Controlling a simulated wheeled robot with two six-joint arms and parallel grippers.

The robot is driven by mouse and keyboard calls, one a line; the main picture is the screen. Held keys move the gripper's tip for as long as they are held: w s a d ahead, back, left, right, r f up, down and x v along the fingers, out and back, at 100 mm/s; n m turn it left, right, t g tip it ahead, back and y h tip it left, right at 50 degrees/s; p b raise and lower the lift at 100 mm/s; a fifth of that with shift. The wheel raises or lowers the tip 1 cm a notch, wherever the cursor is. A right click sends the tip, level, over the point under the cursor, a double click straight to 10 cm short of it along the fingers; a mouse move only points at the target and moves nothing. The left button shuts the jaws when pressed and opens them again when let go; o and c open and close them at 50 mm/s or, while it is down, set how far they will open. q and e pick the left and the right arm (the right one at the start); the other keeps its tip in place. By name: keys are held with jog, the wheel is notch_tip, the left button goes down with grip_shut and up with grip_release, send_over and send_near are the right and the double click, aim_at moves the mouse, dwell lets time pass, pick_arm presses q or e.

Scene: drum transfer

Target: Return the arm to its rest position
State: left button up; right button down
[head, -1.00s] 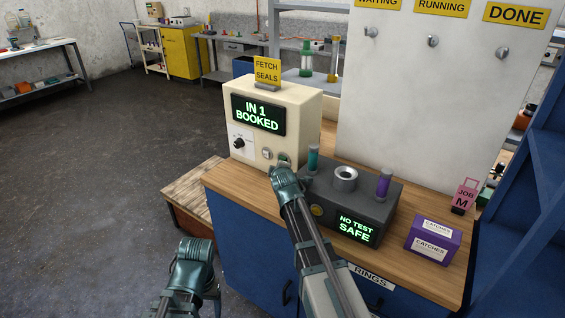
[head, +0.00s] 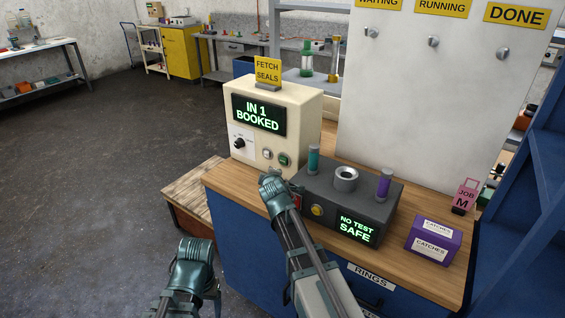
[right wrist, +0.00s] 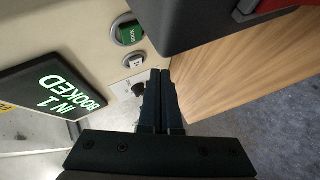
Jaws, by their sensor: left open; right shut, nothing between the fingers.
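My right gripper (head: 270,182) is shut and empty. In the head view it is over the wooden bench top, in front of the cream box (head: 303,104), whose screen reads "IN 1 BOOKED". In the right wrist view its closed fingers (right wrist: 160,100) point toward the box's front panel, with a green button (right wrist: 129,32) and a white button (right wrist: 133,62) beyond them. They appear apart from the buttons. My left gripper (head: 196,254) is low at the left, over the floor, away from the bench. It is open; its fingertips are hard to make out in the head view.
A dark box (head: 330,205) reading "NO TEST SAFE" stands right of my right gripper, close by. A purple catches box (head: 433,240) and pink job tag (head: 467,194) lie farther right. A blue frame (head: 530,200) borders the right. Open floor (head: 90,170) lies left.

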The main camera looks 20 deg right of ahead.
jog(key=s+a+f+m+g, duration=0.2)
jog(key=s+a+f+g, duration=0.2)
jog(key=s, duration=0.7)
jog(key=s+a+f+m+g+y, duration=0.1)
jog(key=s+a+f+m+g, duration=0.2)
jog(key=s+a, duration=0.3)
jog(key=s+a+f+m+g, duration=0.3)
jog(key=s+a+f+g, duration=0.2)
jog(key=s, duration=1.1)
jog(key=shift+s+a+f+g+y, duration=0.2)
jog(key=shift+s+g+y, duration=0.1)
jog(key=shift+g, duration=0.2)
